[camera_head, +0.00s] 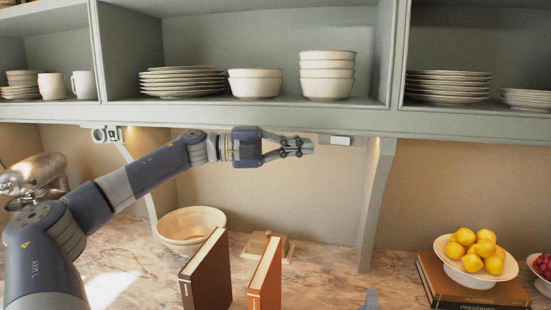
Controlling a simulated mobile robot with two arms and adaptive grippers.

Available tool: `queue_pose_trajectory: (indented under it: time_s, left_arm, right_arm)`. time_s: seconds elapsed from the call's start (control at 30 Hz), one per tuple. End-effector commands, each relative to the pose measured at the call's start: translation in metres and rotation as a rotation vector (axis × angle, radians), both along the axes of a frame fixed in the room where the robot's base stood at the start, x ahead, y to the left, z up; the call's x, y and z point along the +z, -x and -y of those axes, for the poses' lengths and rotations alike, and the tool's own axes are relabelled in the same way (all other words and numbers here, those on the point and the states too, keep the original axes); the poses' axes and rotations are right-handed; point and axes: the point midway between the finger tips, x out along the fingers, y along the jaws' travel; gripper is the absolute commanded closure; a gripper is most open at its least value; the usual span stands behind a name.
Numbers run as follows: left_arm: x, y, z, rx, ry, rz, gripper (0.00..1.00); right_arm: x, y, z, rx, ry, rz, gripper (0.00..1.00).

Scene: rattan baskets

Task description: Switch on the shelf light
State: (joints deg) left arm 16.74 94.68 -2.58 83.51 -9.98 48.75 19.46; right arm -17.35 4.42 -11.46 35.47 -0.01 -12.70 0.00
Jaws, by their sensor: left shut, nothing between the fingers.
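A small white rectangular piece (340,140), which looks like a switch, sits on the underside edge of the grey-green shelf (225,119). My left gripper (306,147) is shut and empty. Its fingertips point right, just left of the white piece, with a small gap in the picture; I cannot tell whether they touch anything. The light fitting itself is not clearly visible. A warm glow shows under the shelf beside the right bracket (377,200) and near the left bracket.
White bowls (327,75) and plates (182,82) stand on the shelf above. On the marble counter below are a cream bowl (190,228), two upright books (207,272), a fruit bowl (474,275) on books, and a mixer (33,177). The wall space below the gripper is clear.

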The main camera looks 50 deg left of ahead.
Motion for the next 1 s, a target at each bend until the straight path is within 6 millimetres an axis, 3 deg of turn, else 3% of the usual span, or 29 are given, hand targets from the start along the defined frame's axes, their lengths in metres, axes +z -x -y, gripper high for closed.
queue_pose_trajectory:
  time_s: [0.03,0.1,0.4,1.0]
  left_arm:
    - [-0.006,0.003,-0.004,0.002,-0.002,0.003,1.0]
    - [-0.005,0.008,-0.01,0.004,-0.004,0.003,1.0]
    - [-0.003,0.029,-0.034,0.003,-0.001,0.001,1.0]
    - [0.001,0.036,-0.042,0.001,-0.001,-0.001,1.0]
  right_arm:
    - [-0.013,0.003,0.001,0.001,0.001,-0.005,0.6]
    - [-0.022,0.004,0.002,0.001,0.003,-0.007,0.6]
    - [-0.046,0.001,0.003,0.002,0.004,-0.001,0.6]
    - [-0.049,-0.005,0.004,0.002,0.003,0.009,0.6]
